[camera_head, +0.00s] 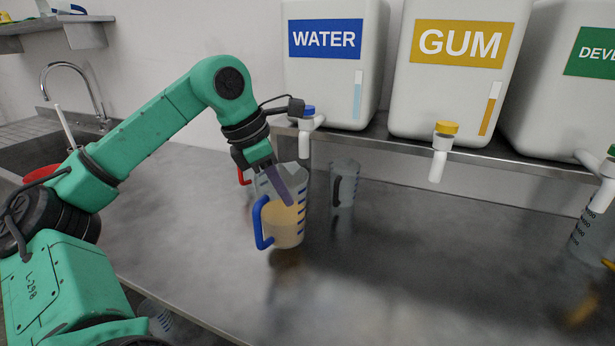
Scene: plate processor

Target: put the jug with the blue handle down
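The jug with the blue handle (286,226) is clear, with blue scale marks and a tan liquid inside. It is over the steel counter in front of the water tank, upright or nearly so, with its blue handle (260,224) towards the left. My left gripper (279,187) comes down from above onto the jug's upper part and appears shut on its rim or wall. One finger shows against the jug; the other is hard to make out. A dark reflection lies below the jug's base, and I cannot tell for sure whether the base touches the counter.
A jug with a dark handle (346,181) stands right behind. A red handle (243,177) shows behind the blue-handled jug. A clear jug (588,240) stands far right under the developer tank. The water tank (329,88) and gum tank (458,95) have overhanging taps. The counter's middle (420,260) is clear.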

